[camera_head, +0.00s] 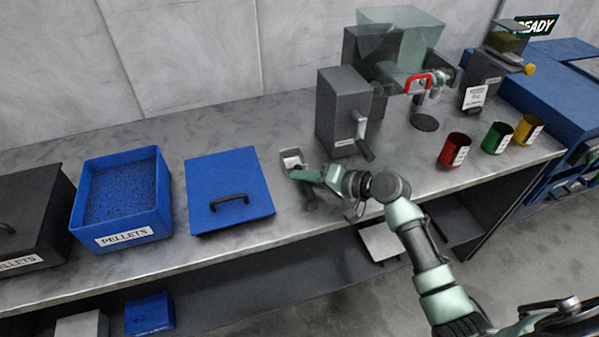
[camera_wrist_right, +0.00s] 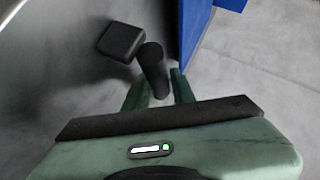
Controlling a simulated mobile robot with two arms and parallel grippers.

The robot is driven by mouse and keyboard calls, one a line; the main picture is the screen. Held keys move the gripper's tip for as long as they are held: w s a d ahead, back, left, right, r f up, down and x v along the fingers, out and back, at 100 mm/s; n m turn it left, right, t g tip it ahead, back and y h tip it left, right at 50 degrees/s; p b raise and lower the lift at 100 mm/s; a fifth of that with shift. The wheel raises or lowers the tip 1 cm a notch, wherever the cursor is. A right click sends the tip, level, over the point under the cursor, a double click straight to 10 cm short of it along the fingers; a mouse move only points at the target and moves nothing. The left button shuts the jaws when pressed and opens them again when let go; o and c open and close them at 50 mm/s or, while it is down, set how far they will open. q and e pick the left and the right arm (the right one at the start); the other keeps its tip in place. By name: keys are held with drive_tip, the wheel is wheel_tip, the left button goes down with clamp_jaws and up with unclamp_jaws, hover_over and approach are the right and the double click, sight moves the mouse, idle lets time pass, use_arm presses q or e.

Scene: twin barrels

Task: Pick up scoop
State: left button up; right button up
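The scoop (camera_head: 291,155) is a small grey box-shaped cup with a pale patch inside, on the counter just right of the blue lid. Its dark handle (camera_head: 310,199) shows below my right gripper (camera_head: 304,175). In the right wrist view the scoop's dark square cup (camera_wrist_right: 120,41) is ahead, and its round handle (camera_wrist_right: 152,68) reaches back between my two green fingers. A slim gap seems to show between the handle and the right-hand finger, so the fingers look open around it. My left gripper is not in view.
A blue lid (camera_head: 225,175) with a black handle lies left of the scoop, beside a blue pellet bin (camera_head: 123,233). A grey dispenser (camera_head: 338,102) with a lever stands close behind my right gripper. Red (camera_head: 452,150), green (camera_head: 496,139) and yellow (camera_head: 528,130) cups stand farther right.

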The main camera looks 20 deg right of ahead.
drive_tip(key=shift+w+a+f, duration=0.1)
drive_tip(key=shift+w+a, duration=0.05)
drive_tip(key=shift+w, duration=0.05)
clamp_jaws()
